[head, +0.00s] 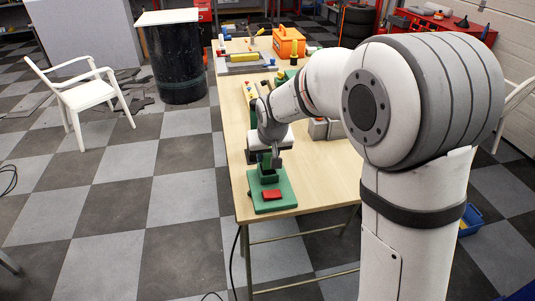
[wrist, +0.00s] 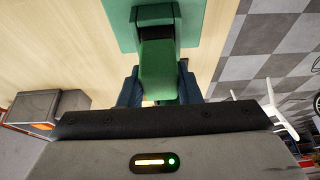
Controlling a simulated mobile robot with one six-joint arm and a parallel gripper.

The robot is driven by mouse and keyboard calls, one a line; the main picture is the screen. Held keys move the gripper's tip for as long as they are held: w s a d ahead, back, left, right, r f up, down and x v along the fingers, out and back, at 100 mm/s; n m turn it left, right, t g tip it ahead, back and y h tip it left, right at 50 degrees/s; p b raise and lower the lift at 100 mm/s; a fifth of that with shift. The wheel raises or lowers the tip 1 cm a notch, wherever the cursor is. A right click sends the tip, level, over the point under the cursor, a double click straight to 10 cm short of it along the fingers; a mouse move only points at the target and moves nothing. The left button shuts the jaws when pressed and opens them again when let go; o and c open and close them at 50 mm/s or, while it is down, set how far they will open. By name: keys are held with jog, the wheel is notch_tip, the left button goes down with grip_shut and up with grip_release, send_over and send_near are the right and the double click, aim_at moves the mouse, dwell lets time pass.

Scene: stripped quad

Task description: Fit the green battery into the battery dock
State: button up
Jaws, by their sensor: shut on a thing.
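The green battery (wrist: 160,72) is between the two dark fingers of my gripper (wrist: 160,90) in the wrist view. My gripper is shut on it. The battery's far end meets or overlaps the dark opening of the green battery dock (wrist: 155,13). I cannot tell whether that end is inside the opening or just in front of it. In the head view the dock (head: 287,199) is a green plate with a raised green block and a red piece, near the table's front left corner. My gripper (head: 271,162) is right above the block there and hides most of the battery.
The wooden table (head: 305,190) is clear to the right of the dock. Grey boxes (head: 325,129) stand behind my arm. An orange toolbox (head: 289,42) and a grey tray (head: 243,67) are at the far end. A white chair (head: 88,95) stands on the floor at left.

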aim_at(268, 155)
jog(key=shift+f+b, duration=0.9)
jog(key=shift+f, duration=0.3)
jog(key=o, duration=1)
jog(key=shift+c, duration=0.2)
jog(key=shift+o, duration=1.1)
jog(key=shift+d, duration=0.1)
jog(key=v, duration=0.7)
jog(key=shift+s+r, duration=0.15)
jog(key=shift+r, duration=0.15)
